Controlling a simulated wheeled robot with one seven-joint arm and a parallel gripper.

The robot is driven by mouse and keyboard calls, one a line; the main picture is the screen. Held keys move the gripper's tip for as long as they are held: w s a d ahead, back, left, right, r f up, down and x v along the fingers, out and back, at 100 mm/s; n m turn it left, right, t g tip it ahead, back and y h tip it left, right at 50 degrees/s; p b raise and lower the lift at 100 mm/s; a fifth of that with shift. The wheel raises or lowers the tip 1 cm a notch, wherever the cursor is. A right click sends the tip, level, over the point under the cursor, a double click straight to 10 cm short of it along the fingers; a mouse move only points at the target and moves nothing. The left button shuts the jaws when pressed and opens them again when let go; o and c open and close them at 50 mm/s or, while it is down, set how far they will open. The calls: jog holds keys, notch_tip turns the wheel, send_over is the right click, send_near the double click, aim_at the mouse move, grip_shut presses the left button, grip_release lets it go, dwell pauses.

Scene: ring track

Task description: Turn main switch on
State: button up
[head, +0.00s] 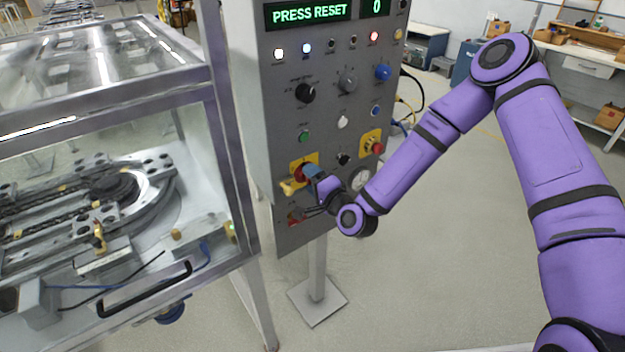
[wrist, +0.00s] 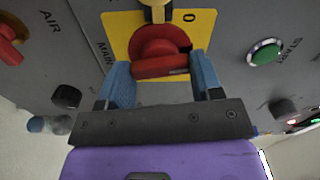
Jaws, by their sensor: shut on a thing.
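The main switch is a red rotary knob (wrist: 158,50) on a yellow plate (wrist: 118,22), with "MAIN" and "0" marked beside it. It also shows in the head view as a red knob (head: 300,172) on the grey control panel (head: 262,120). My gripper (wrist: 162,72) has its two blue fingers on either side of the knob's red bar and is shut on it. In the head view my gripper (head: 313,182) partly hides the knob. A yellow piece (wrist: 157,8) sits at the knob's edge. The panel display (head: 310,13) reads "PRESS RESET" and 0.
A green START button (wrist: 265,52) and a red AIR knob (wrist: 10,42) flank the switch. A glazed machine enclosure (head: 215,150) stands close on the left.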

jog(key=shift+m, duration=0.8)
jog(key=o, duration=0.9)
jog(key=shift+s+d, duration=0.1)
jog(key=v, duration=1)
jog(key=shift+s+d, duration=0.2)
jog(key=shift+s, duration=0.05)
